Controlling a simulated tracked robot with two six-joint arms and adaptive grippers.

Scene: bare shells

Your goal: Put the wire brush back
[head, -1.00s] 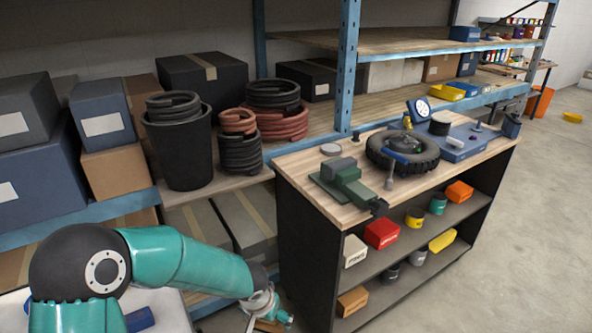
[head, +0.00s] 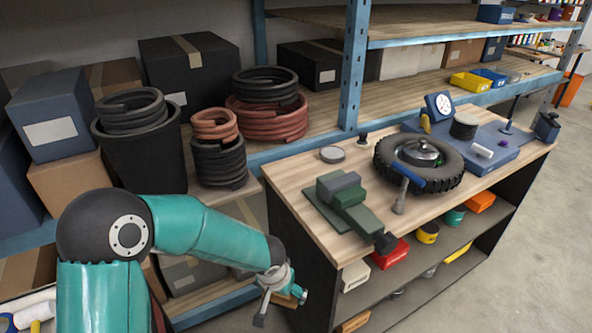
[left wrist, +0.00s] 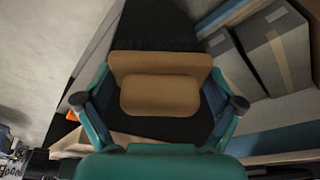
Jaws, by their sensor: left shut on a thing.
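My left gripper (head: 281,292) is low in front of the workbench's left end, apart from the bench. In the left wrist view, the left gripper (left wrist: 158,105) has a finger on either side of a tan, wood-coloured block (left wrist: 160,96). It is shut on this block, which looks like the wire brush's back; no bristles show. Only a small orange-brown bit of the brush (head: 291,299) shows in the head view, mostly hidden by the gripper. My right gripper is not in view.
The workbench (head: 297,176) carries a green vise (head: 347,203), a tyre (head: 440,185), a hammer (head: 401,193) and a blue case (head: 490,155). Its lower shelves hold small boxes and tins. Blue-framed racking with boxes and coiled hoses (head: 266,117) stands behind. Bare wood shows at the bench's front left.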

